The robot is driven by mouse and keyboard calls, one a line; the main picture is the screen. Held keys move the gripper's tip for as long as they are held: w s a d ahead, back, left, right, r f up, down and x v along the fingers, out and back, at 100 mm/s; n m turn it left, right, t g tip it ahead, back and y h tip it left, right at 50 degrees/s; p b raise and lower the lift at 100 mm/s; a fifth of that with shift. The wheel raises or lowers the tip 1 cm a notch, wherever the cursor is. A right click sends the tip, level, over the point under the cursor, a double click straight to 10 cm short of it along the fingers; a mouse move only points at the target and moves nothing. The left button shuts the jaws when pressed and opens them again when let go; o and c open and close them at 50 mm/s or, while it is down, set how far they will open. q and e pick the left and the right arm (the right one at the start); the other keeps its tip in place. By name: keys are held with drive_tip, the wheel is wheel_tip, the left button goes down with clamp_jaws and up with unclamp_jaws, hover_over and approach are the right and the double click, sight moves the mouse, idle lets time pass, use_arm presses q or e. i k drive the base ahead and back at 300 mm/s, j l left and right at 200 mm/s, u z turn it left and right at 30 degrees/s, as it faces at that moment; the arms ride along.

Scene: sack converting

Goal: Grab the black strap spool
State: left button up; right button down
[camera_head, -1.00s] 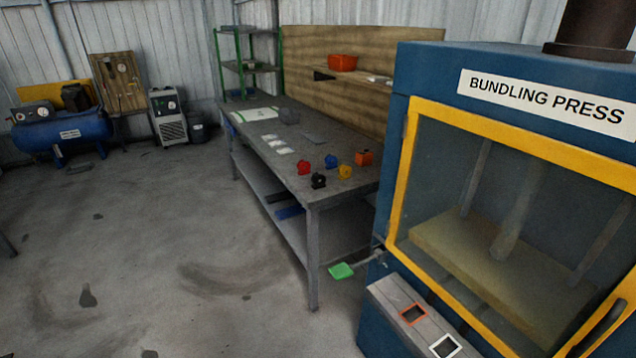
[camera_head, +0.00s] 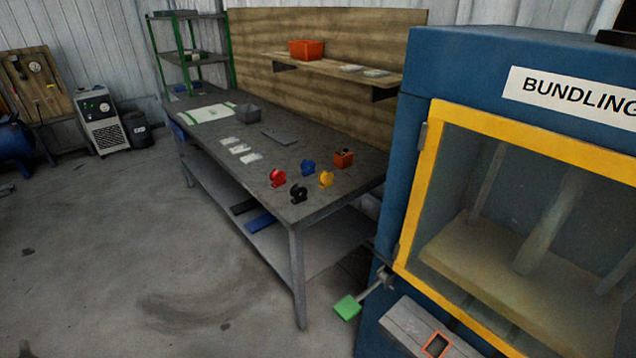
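The black strap spool (camera_head: 298,194) stands on the near end of the grey workbench (camera_head: 222,140), close to its front corner. A red spool (camera_head: 277,178) is to its left and slightly behind. A blue spool (camera_head: 307,167) is behind it, and a yellow spool (camera_head: 326,179) is to its right. Neither of my grippers shows in the head view.
The blue bundling press (camera_head: 405,130) with its yellow-framed door stands close on the right. A green pedal-like part (camera_head: 347,308) sticks out from its left side. The floor left of the bench is clear.

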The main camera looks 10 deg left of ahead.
sight(299, 192)
drive_tip(key=i+j+z, duration=0.25)
drive_tip(key=j, duration=0.15)
drive_tip(key=i+j+z, duration=0.25)
drive_tip(key=j, duration=0.2)
drive_tip(key=j+z, duration=0.3)
drive_tip(key=j, duration=0.2)
drive_tip(key=i+j+z, duration=0.25)
drive_tip(key=j, duration=0.3)
drive_tip(key=j+z, duration=0.25)
drive_tip(key=j, duration=0.25)
